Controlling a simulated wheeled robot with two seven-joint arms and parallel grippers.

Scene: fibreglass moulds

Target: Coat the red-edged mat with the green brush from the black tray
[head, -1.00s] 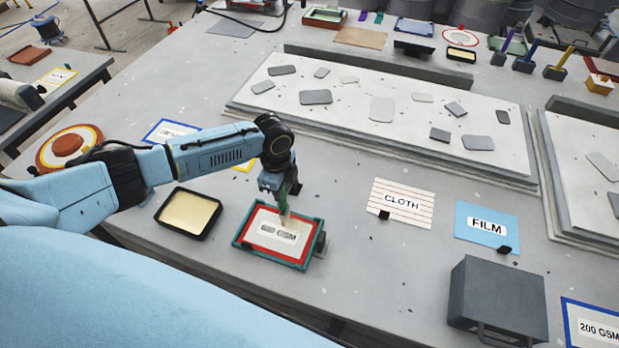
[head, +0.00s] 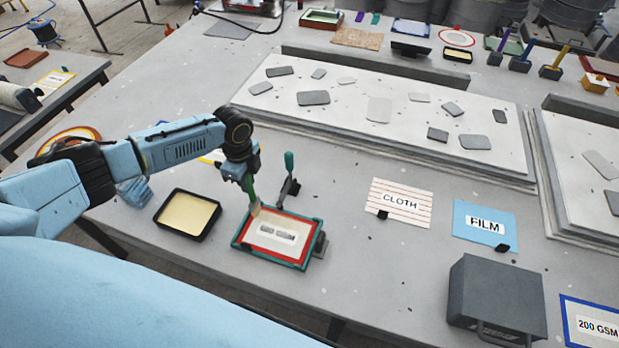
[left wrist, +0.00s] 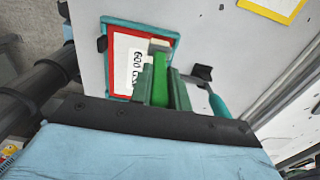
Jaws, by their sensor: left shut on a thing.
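My left gripper (head: 243,176) is shut on the green brush (head: 248,188), which points down with its pale bristles at the far left corner of the red-edged mat (head: 277,240). I cannot tell whether the bristles touch it. The mat has a white, printed middle and lies in a teal frame (head: 268,258). The black tray (head: 178,232), with a pale yellow filling, stands left of the mat. The left wrist view shows the green brush (left wrist: 161,80) between the fingers, over the mat (left wrist: 122,62). My right gripper is not in view.
A teal-handled tool (head: 289,163) stands upright just behind the frame. The cloth card (head: 400,203), film card (head: 487,222) and a dark grey box (head: 497,290) are to the right. A long pale slab (head: 380,120) lies behind.

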